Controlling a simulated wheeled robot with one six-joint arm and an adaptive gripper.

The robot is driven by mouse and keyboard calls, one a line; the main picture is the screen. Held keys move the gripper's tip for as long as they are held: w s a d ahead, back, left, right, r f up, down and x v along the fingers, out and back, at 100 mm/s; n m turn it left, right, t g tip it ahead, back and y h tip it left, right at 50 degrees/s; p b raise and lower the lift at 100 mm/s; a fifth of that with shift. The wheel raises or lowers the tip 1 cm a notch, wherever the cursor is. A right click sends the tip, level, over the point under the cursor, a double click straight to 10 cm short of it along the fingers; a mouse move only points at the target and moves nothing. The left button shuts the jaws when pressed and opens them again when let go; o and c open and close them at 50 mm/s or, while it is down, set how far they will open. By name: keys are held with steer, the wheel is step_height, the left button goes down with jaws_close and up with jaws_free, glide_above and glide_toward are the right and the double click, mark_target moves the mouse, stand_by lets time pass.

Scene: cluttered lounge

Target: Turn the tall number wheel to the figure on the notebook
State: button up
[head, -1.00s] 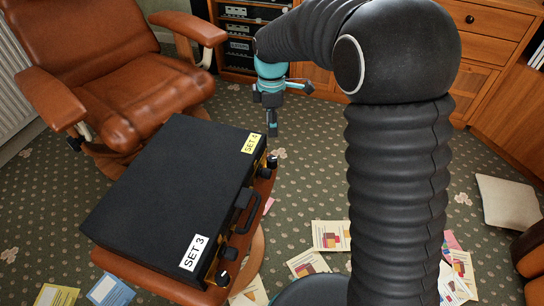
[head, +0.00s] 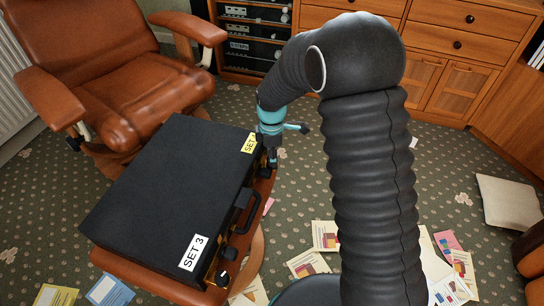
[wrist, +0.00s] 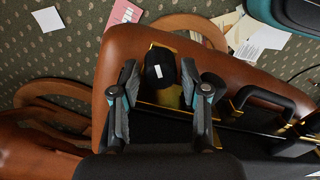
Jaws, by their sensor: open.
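A black briefcase (head: 165,195) lies flat on a brown leather footstool (head: 160,281). A yellow label (head: 249,144) at its far end is partly covered by my gripper, and a white "SET 3" label (head: 193,253) is at its near end. My gripper (head: 271,158) is at the far end of the case's latch side. In the wrist view my open gripper (wrist: 159,82) has one finger on each side of a dark rounded knob (wrist: 160,60) with a white mark, over a gold plate. Contact cannot be told.
The case handle (head: 241,212) and a black knob (head: 229,253) stand out along the same side. A brown armchair (head: 110,80) is behind. Papers (head: 325,236) lie on the carpet. Wooden cabinets (head: 450,75) line the back.

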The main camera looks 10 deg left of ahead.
jaws_close()
steer(key=shift+m, duration=0.4)
steer(key=m, duration=0.2)
steer(key=shift+m, duration=0.3)
steer(key=shift+m+b, duration=0.3)
steer(key=shift+m, duration=1.5)
jaws_free()
